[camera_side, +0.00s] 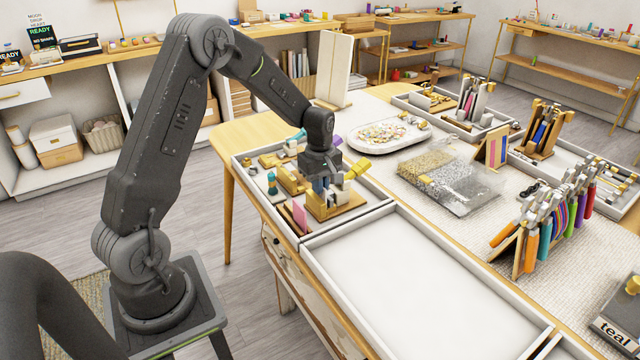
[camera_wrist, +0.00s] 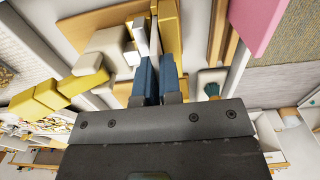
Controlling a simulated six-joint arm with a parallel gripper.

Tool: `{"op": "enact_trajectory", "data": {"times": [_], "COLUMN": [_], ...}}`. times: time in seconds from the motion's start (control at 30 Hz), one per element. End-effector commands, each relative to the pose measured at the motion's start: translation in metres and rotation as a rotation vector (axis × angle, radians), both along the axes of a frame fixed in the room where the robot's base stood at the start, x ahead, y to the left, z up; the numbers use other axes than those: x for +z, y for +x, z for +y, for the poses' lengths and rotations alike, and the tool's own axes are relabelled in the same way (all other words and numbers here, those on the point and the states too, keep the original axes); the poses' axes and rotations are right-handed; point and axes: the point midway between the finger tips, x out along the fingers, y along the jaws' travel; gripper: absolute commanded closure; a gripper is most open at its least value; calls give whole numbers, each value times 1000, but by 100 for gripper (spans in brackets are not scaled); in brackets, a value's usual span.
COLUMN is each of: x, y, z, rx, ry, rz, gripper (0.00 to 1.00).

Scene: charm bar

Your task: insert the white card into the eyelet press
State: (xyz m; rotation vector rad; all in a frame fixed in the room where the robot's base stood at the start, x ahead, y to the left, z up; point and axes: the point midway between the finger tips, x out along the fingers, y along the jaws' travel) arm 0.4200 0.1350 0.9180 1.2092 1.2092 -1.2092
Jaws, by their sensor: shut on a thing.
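My gripper (camera_side: 322,186) points down over the tray at the left end of the table. In the wrist view its two blue fingers (camera_wrist: 158,78) are close together, shut on the white card (camera_wrist: 155,38), which shows as a thin pale strip seen edge-on. The eyelet press, on a wooden base (camera_side: 336,210), is right at the fingers. In the wrist view its brass part (camera_wrist: 171,28) is beside the card and its pale block (camera_wrist: 105,45) is to the left, with a yellow handle (camera_wrist: 82,86). I cannot tell whether the card is inside the press slot.
A pink card (camera_side: 300,216) stands close to the press, also in the wrist view (camera_wrist: 257,22). Small wooden and brass pieces (camera_side: 290,180) crowd the tray (camera_side: 270,222). An empty white tray (camera_side: 420,285) lies to the right. A charm dish (camera_side: 390,135) is behind.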

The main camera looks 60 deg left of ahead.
Motion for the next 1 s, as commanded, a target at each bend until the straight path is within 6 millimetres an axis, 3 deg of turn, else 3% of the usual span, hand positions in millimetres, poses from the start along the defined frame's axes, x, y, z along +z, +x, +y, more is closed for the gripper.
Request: {"op": "enact_trajectory", "data": {"times": [0.07,0.1,0.37,0.73,1.0], "x": [0,0,0,8,62], "y": [0,0,0,1,1], "z": [0,0,0,0,0], "rx": [0,0,0,0,0], "ry": [0,0,0,1,3], "rz": [0,0,0,-2,-6], "gripper": [100,91,66,65,65]}}
